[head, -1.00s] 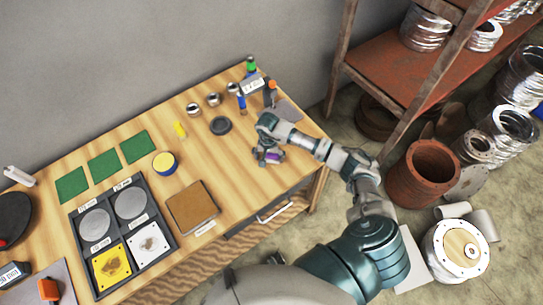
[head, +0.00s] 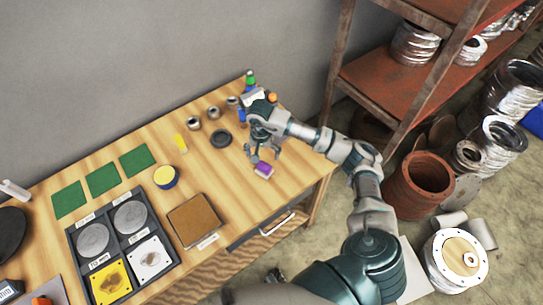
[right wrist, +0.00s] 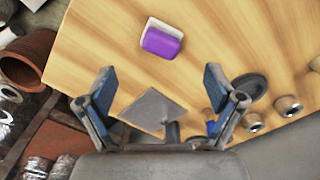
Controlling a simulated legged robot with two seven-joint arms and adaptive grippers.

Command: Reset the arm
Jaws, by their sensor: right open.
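My right gripper (head: 262,152) is over the right end of the wooden table, coming in from the right in the head view. In the right wrist view its two blue-padded fingers (right wrist: 160,103) are spread wide with nothing between them. A purple and white block (head: 264,170) lies on the table just below and apart from the fingers; it also shows in the right wrist view (right wrist: 161,39). My left gripper cannot be made out.
A black disc (head: 220,138) and several metal rings (head: 194,123) lie left of the gripper. A grey tray (head: 115,240) with labelled compartments and a brown square pad (head: 194,220) are nearer the front. A rusty shelf (head: 400,85) stands right.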

